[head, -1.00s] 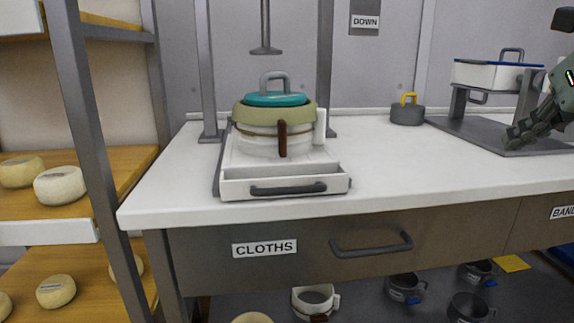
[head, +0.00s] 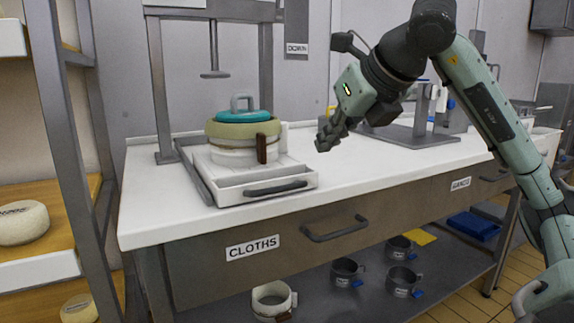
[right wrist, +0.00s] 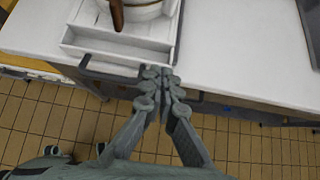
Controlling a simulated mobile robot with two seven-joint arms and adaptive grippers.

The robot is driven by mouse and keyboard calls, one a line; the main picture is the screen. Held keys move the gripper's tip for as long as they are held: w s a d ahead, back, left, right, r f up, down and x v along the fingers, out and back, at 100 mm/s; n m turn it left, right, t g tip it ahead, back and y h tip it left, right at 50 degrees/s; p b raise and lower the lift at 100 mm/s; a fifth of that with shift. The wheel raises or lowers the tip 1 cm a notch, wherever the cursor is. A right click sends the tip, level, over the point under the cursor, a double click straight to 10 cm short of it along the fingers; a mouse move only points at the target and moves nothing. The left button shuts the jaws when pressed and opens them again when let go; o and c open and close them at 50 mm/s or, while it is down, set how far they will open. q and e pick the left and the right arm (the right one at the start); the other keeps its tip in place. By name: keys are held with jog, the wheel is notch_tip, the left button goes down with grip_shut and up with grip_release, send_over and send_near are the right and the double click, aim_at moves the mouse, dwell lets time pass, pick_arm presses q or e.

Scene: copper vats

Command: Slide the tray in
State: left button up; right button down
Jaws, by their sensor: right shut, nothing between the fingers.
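The white tray (head: 227,186) sits on the white counter below a press frame, its front part standing out toward me. Its dark bar handle (head: 275,187) is on the front face. A cheese mould (head: 243,142) with a teal lid stands on the tray. My right gripper (head: 326,138) is shut and empty, above the counter to the right of the tray. In the right wrist view its fingertips (right wrist: 156,75) show close together, with the tray's white front wall (right wrist: 95,50) and handle (right wrist: 100,72) just left of them. My left gripper is out of view.
The press plate (head: 214,74) hangs above the mould. A drawer marked CLOTHS (head: 253,248) is under the counter, with a protruding handle (head: 335,229). A shelf rack (head: 70,150) stands at the left. The counter (head: 370,165) right of the tray is largely clear.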

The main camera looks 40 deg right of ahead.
aim_at(305, 165)
jog(key=x, duration=0.9)
jog(key=shift+d, duration=0.1)
jog(key=shift+w+d+f, duration=0.1)
jog(key=shift+w+f, duration=0.25)
jog(key=shift+f, duration=0.05)
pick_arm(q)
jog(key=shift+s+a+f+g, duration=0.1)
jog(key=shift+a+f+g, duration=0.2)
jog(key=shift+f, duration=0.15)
